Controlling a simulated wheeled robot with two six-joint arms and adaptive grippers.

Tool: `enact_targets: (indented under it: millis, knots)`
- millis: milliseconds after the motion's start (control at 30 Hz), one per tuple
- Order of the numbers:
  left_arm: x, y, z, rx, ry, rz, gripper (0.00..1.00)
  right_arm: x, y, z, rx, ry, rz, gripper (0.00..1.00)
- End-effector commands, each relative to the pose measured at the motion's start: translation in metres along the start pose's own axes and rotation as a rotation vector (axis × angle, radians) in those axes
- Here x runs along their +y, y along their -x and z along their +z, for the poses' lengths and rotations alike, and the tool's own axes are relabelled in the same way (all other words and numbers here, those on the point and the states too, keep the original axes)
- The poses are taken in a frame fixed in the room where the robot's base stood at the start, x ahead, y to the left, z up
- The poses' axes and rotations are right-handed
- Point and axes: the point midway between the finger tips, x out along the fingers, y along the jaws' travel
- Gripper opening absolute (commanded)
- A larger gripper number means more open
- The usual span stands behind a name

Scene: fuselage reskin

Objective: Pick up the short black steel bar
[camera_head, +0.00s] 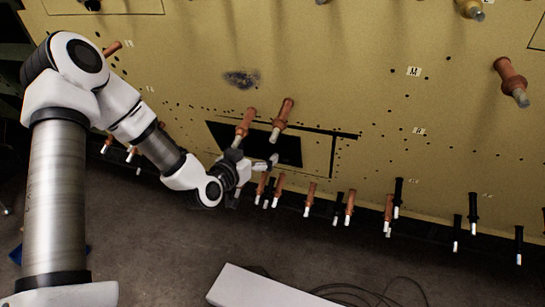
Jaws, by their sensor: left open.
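A tan fuselage skin panel (330,60) fills the upper view. A dark rectangular patch (289,151) sits low on it. A thin black strip (335,133) runs along the patch's top edge and past it to the right. A shorter black strip (333,158) stands nearly upright right of the patch. I cannot tell for sure which is the short black steel bar. My left gripper (256,160) is open in front of the patch's lower left part, apart from both strips, with nothing seen between its fingers. My right gripper is out of view.
Copper-coloured pins (283,114) stick out near the patch, close to my left gripper. More copper and black pins (473,214) line the panel's lower edge. A larger copper pin (511,82) juts out at upper right. Cables (375,293) lie on the dark floor.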

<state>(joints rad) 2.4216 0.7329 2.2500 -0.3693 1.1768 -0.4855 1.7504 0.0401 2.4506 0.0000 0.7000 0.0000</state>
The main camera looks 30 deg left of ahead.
Motion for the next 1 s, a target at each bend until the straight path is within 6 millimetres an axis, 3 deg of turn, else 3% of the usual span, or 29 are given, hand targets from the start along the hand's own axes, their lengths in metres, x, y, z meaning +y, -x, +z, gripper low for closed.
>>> enact_targets:
  millis: [167, 300, 500, 533, 700, 767, 1000]
  knots:
    - [0.001, -0.031, 0.003, 0.002, -0.006, 0.001, 1.0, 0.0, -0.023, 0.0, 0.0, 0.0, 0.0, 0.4]
    - [0.001, -0.05, 0.001, -0.002, -0.003, 0.0, 1.0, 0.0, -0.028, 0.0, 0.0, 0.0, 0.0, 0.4]
    - [0.001, -0.052, -0.001, -0.003, 0.001, 0.0, 1.0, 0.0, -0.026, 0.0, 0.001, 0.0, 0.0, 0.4]
    - [0.001, -0.052, -0.001, -0.003, 0.001, 0.001, 0.96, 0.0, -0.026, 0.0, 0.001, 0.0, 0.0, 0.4]
    - [0.001, -0.052, -0.001, -0.003, 0.0, 0.0, 0.36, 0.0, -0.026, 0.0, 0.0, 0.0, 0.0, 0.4]
    - [0.001, -0.052, -0.001, -0.003, 0.0, 0.0, 0.2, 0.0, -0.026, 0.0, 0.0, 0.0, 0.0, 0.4]
    - [0.001, -0.052, -0.002, -0.002, 0.0, 0.0, 0.2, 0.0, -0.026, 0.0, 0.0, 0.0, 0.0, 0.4]
